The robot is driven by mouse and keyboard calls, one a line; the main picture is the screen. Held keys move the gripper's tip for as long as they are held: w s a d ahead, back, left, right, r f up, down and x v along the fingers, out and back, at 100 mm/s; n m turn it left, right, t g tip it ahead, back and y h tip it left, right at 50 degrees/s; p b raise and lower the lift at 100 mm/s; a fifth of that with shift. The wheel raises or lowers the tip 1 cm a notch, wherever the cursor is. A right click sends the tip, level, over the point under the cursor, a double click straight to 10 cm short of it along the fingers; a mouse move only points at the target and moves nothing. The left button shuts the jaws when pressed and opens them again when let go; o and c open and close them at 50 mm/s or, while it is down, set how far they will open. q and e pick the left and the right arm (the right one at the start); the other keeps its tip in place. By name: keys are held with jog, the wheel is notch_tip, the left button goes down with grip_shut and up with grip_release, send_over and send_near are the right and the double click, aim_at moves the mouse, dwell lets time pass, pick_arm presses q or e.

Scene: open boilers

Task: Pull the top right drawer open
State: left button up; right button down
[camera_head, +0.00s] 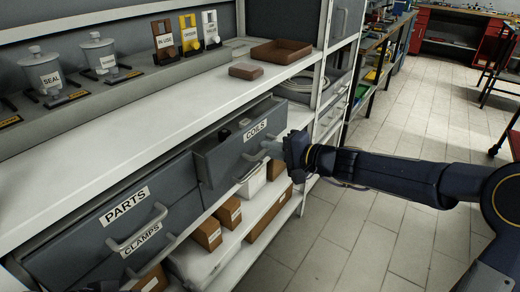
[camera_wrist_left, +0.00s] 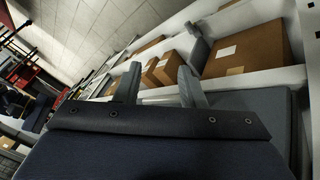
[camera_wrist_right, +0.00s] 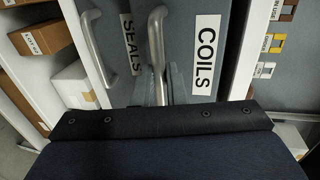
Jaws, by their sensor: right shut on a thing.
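The top right drawer (camera_head: 227,156), labelled COILS, stands partly open in the head view, with dark contents showing inside. My right gripper (camera_head: 278,149) is at its front. In the right wrist view the COILS drawer (camera_wrist_right: 209,45) has a curved metal bar handle (camera_wrist_right: 157,40). My right gripper (camera_wrist_right: 166,84) is shut on that handle, with its fingers on either side of the bar.
A drawer labelled PARTS (camera_head: 105,215) is closed at left. Cardboard boxes (camera_head: 208,233) stand on the lower shelf. The white worktop (camera_head: 150,118) holds a brown block (camera_head: 246,71). The tiled floor (camera_head: 380,230) is clear.

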jog(key=f+b+v, duration=0.2)
jog(key=v, duration=0.7)
jog(key=f+b+v, duration=0.1)
jog(key=b+v, duration=0.1)
jog(key=v, duration=0.7)
jog(key=shift+s+d+f+b, duration=0.3)
jog(key=shift+d+f+b, duration=0.05)
jog(key=shift+d+f, duration=0.05)
jog(key=c, duration=1.5)
grip_release()
jog(key=p+v, duration=0.1)
jog(key=v, duration=0.6)
jog(key=shift+s+d, duration=0.2)
jog(key=shift+d, duration=0.15)
jog(key=shift+r, duration=0.1)
